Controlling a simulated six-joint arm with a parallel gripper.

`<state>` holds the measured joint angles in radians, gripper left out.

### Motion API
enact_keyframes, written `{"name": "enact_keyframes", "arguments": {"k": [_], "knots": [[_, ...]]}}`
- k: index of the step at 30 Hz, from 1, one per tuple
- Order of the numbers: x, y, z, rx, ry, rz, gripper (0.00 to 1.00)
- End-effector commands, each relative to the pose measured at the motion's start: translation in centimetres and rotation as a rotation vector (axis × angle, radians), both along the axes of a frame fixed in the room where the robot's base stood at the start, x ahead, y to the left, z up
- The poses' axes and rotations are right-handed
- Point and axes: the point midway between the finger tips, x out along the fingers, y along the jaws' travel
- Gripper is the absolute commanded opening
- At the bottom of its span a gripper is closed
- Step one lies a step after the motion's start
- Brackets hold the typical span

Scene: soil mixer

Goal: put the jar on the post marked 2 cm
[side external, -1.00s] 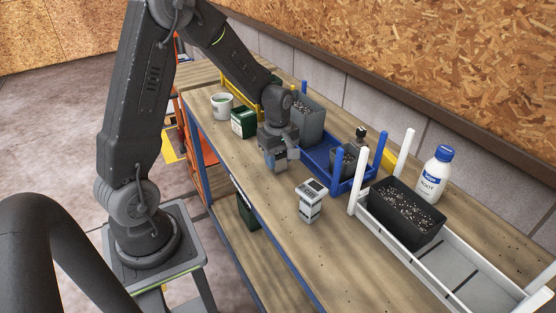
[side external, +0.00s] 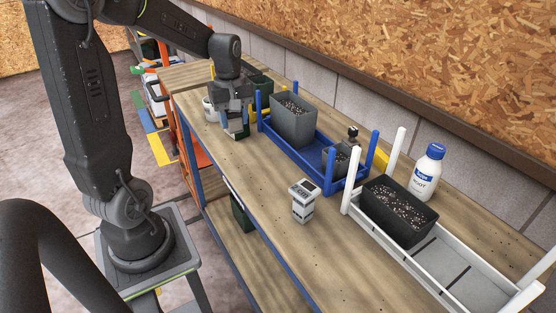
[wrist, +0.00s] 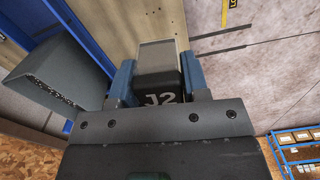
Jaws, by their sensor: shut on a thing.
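No post with a readable 2 cm mark shows.
A blue tray (side external: 277,139) with corner posts holds a grey soil planter (side external: 293,124) and a smaller pot (side external: 342,158). A white pot (side external: 209,107) stands beside the gripper. A meter (side external: 303,202), a white tray (side external: 462,275), a black planter (side external: 398,212) and a bottle (side external: 427,174) stand to the right.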

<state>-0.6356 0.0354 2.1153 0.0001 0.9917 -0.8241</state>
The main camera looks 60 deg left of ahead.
Motion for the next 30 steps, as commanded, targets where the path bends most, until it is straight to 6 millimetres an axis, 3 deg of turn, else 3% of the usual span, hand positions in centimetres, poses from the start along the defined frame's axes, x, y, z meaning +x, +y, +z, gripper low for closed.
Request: {"name": "enact_keyframes", "arguments": {"k": [4, 9, 15, 19, 30], "knots": [[1.6, -4.8, 3.2, 0.004, -0.007, -0.255, 0.18], [2.0, -9.6, 6.2, 0.003, -0.005, -0.512, 0.18], [1.9, -12.6, 7.8, 0.0, -0.001, -0.664, 0.18], [2.2, -14.4, 7.0, -0.001, 0.002, -0.686, 0.18], [4.4, -21.8, 2.3, -0.001, 0.004, -0.682, 0.18]]}}
